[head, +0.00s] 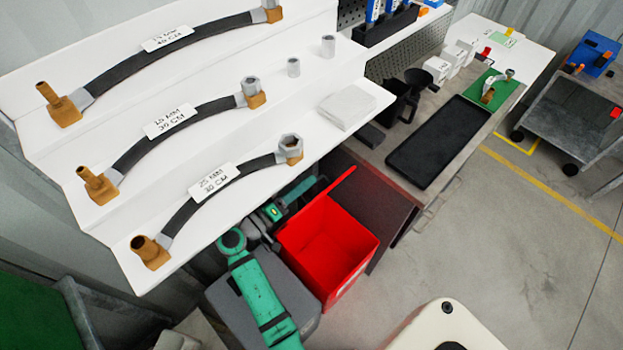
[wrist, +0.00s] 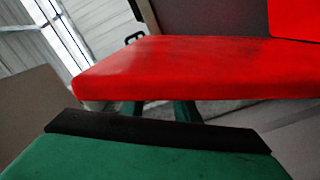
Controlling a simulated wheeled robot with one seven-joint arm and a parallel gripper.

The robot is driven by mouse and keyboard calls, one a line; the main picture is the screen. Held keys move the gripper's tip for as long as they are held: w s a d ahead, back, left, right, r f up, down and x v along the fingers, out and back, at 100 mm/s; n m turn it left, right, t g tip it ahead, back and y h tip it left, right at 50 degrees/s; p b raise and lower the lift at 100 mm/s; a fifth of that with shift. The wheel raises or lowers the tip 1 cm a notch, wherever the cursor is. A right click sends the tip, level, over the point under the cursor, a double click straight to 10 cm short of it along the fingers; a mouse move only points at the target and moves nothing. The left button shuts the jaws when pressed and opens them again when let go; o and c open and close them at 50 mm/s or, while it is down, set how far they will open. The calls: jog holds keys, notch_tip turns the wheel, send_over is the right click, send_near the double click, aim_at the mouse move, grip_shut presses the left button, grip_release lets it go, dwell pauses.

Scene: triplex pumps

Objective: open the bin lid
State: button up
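The red bin (head: 338,238) stands on the floor under the white stepped shelf in the head view, its inside showing from above. A thin red strip (head: 328,193) rises from its back left edge, probably the lid seen nearly edge-on and tilted up. In the wrist view a flat red panel (wrist: 190,68) fills the upper right, very close. I cannot tell whether it is lid or wall. A green part with a black edge (wrist: 158,132), apparently of my gripper, lies just below it. Fingertips and any contact are hidden. My green arm reaches in from the bin's left.
The white stepped shelf (head: 125,222) with hoses overhangs the bin's left side. A dark brown panel (head: 385,205) stands right behind the bin. A workbench with a black tray (head: 438,140) is beyond. The grey floor (head: 500,240) at right is largely clear.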

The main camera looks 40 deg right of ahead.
jog(key=shift+w+d, duration=0.1)
jog(key=shift+d, duration=1.45)
grip_shut()
jog(key=shift+f, duration=0.1)
